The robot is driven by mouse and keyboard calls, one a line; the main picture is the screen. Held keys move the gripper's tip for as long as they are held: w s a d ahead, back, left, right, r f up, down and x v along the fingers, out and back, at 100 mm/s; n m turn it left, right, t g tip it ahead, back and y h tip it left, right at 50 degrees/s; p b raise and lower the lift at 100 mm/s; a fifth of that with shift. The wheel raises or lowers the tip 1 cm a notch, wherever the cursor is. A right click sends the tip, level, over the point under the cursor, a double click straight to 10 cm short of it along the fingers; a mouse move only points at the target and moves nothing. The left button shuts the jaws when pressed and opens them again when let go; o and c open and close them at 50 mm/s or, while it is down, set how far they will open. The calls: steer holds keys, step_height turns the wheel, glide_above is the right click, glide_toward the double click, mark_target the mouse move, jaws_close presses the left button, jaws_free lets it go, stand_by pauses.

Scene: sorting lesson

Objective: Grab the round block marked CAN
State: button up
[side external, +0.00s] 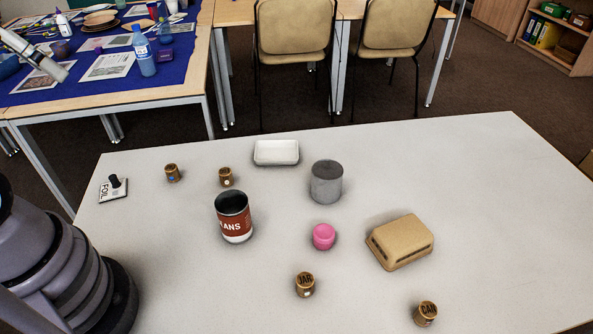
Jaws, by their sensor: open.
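The round block marked CAN (427,314) stands upright on the white table near its front edge, at the lower right. It is a small brown cylinder with black letters on its top. A similar round block marked JAR (305,285) stands to its left. The dark grey base of my arm is at the lower left, far from the CAN block. Nothing touches the CAN block.
A red-labelled tin (234,217), grey cylinder (326,182), pink round thing (323,237), tan slotted box (400,242) and white tray (276,153) stand on the table (510,220). Two small brown blocks (172,173) and a FOIL piece (113,189) are at left. Space around CAN is clear.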

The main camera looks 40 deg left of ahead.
steer(key=w+d+f+n+g+h, duration=0.3)
steer(key=w+d+f+g+h, duration=0.15)
steer(key=w+d, duration=0.6)
steer(key=w+d+f+n+g+h, duration=0.4)
steer(key=w+d, duration=0.3)
steer(key=d, duration=0.7)
steer(key=w+d+f+n+h, duration=0.1)
steer(key=d+f+n, duration=0.2)
steer(key=f, duration=0.5)
steer(key=w+d+f+n+t+h, duration=0.1)
steer(key=d+f+n+h, duration=0.1)
steer(key=d+f, duration=0.4)
steer(key=w+d+f+n+h, duration=0.2)
steer(key=d+f+n, duration=0.2)
steer(key=f, duration=0.8)
steer(key=shift+w+d+f+n+t, duration=0.15)
steer(key=shift+d+n+t, duration=0.25)
steer(key=shift+d, duration=0.35)
glide_toward(429, 308)
steer(key=x, duration=0.4)
steer(key=shift+d+f, duration=0.15)
steer(key=shift+f, duration=0.4)
steer(key=x, duration=0.5)
steer(key=shift+d+f, duration=0.15)
steer(key=shift+d, duration=0.15)
